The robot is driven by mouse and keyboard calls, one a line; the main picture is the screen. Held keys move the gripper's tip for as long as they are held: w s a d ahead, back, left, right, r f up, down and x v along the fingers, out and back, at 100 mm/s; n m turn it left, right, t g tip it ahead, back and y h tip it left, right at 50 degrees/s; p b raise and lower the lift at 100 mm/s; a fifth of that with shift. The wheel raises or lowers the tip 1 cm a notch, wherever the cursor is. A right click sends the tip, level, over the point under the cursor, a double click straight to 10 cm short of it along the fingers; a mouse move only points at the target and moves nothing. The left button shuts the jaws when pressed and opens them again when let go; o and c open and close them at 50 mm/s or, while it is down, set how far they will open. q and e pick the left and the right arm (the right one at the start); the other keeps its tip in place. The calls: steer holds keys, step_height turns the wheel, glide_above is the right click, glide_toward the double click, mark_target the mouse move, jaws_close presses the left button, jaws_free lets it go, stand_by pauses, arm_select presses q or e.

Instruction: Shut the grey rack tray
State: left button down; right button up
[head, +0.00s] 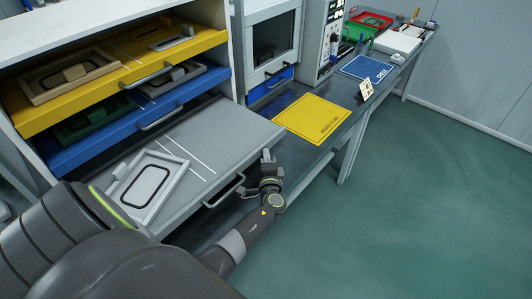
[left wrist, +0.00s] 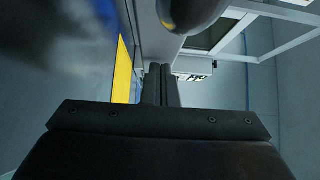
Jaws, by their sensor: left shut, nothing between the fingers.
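The grey rack tray (head: 232,128) is the lowest of the rack's trays and stands pulled far out, farther than those above it. Its bar handle (head: 224,192) is on the front edge. A light grey panel (head: 166,172) with a black ring lies on it. My left gripper (head: 267,156) is just right of the handle, by the tray's front right part; I cannot tell whether it touches the tray. Its fingers are together and empty, and they also show shut in the left wrist view (left wrist: 160,85). My right gripper is not in view.
Above are a blue tray (head: 95,147) and a yellow tray (head: 115,78) with panels on them. To the right, a bench carries a yellow mat (head: 312,118), a blue mat (head: 367,68) and an instrument box (head: 322,45). The green floor at right is clear.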

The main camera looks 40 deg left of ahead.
mark_target(212, 122)
arm_select(q)
steer(key=shift+w+d, duration=0.1)
steer(key=shift+d, duration=0.05)
steer(key=a+b, duration=0.4)
steer(key=a, duration=0.4)
steer(key=w+a+b, duration=0.1)
steer(key=a+b, duration=0.3)
steer(key=a, duration=0.5)
steer(key=w+a+b, duration=0.1)
steer(key=a+b, duration=0.3)
steer(key=a, duration=0.4)
steer(key=shift+a+f, duration=0.15)
steer(key=shift+a, duration=0.2)
steer(key=shift+a+b, duration=0.45)
steer(key=shift+a, duration=0.05)
steer(key=shift+r, duration=0.4)
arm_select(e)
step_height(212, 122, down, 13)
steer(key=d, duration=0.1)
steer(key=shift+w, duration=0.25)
arm_select(q)
steer(key=shift+a+r, duration=0.1)
